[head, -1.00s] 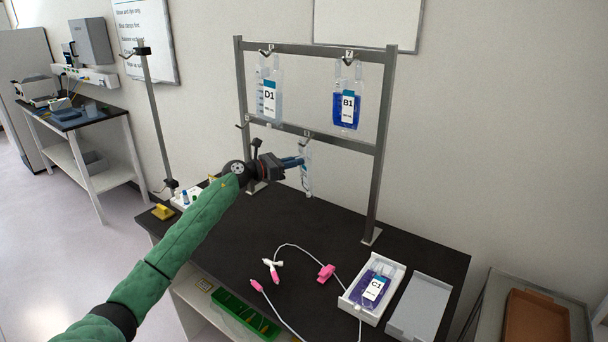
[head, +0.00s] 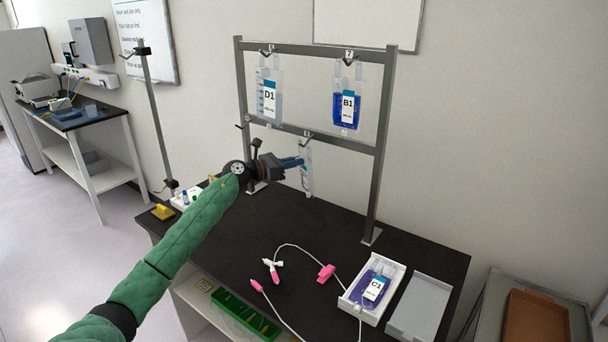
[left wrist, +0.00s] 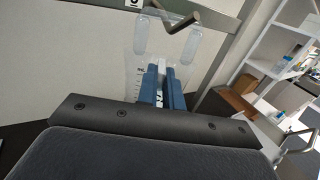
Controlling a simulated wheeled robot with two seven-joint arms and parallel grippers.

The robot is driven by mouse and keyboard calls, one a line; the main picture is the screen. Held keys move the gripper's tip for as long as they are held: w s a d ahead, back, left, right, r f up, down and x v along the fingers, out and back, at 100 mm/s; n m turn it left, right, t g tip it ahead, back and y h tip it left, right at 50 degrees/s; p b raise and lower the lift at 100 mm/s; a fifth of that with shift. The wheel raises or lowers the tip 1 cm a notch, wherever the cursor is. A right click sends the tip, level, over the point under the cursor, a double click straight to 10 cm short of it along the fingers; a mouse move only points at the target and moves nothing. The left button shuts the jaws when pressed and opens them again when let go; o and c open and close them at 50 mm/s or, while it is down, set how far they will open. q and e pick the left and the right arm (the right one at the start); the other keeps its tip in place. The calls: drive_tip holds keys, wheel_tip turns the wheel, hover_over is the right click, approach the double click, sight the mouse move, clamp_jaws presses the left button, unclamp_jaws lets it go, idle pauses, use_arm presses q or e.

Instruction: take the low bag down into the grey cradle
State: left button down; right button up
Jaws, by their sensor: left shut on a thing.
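The low bag (head: 306,180) is clear with a pale label and hangs upright below the rack's lower bar. My left gripper (head: 301,162) is shut on it, coming from the left. In the left wrist view the blue fingers (left wrist: 163,88) close on the label part of the bag (left wrist: 140,72). The bag's two top loops are beside a dark hook (left wrist: 182,20); I cannot tell whether they still hang on it. The grey cradle (head: 421,306) lies empty on the bench at the front right. My right gripper is not in view.
Bags D1 (head: 270,95) and B1 (head: 347,108) hang from the rack's upper bar (head: 310,48). Bag C1 (head: 374,287) lies in a white tray (head: 352,301) left of the cradle. Tubing with pink clamps (head: 326,273) lies on the bench.

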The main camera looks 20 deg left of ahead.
use_arm(q)
drive_tip(key=shift+r, duration=0.1)
idle(0.5)
drive_tip(key=shift+s+a+r, duration=0.1)
drive_tip(key=shift+s+r, duration=0.2)
drive_tip(key=shift+r, duration=0.2)
drive_tip(key=shift+s+a+r+p, duration=0.25)
drive_tip(key=shift+s+r+p, duration=0.1)
drive_tip(key=shift+s+r, duration=0.35)
drive_tip(key=shift+s+a+r, duration=0.15)
drive_tip(key=shift+s+a, duration=0.1)
drive_tip(key=shift+s, duration=0.35)
drive_tip(key=shift+s+a+r, duration=0.1)
drive_tip(key=shift+s+a, duration=0.1)
drive_tip(key=shift+s, duration=0.4)
